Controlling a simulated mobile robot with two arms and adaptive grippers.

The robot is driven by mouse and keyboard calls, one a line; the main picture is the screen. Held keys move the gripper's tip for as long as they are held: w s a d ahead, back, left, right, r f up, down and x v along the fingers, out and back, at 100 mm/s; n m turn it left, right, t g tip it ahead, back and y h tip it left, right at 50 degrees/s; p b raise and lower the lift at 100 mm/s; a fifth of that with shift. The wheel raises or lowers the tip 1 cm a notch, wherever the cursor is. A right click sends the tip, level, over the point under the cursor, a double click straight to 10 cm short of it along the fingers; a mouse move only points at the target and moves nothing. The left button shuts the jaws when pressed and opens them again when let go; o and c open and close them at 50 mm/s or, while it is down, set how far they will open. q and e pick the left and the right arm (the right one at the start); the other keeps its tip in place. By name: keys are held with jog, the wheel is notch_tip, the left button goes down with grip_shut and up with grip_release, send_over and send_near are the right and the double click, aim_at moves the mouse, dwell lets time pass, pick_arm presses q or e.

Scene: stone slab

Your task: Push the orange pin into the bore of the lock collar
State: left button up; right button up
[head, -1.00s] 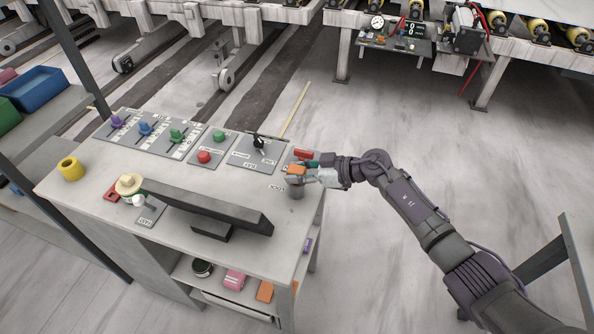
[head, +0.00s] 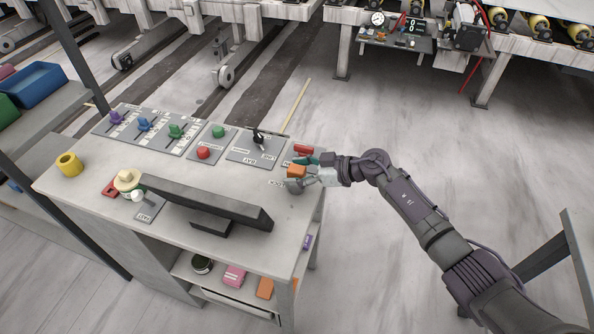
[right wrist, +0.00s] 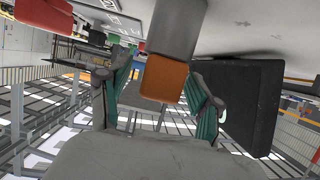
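The orange pin (head: 296,171) shows as an orange block at the right end of the console, just above the grey lock collar (head: 296,187). In the right wrist view, the orange pin (right wrist: 164,80) meets the end of a grey block, seemingly the collar (right wrist: 174,25). My right gripper (head: 304,172) reaches in from the right. In its wrist view, the teal-padded fingers (right wrist: 160,100) stand apart on both sides of the pin, with a clear gap on the left. The bore and the pin's shaft are hidden. My left gripper is not in view.
Panels with coloured levers and a black knob (head: 258,137) line the back. A yellow ring (head: 68,164) stands at far left.

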jog(key=v, duration=1.2)
jog(key=shift+w, duration=0.1)
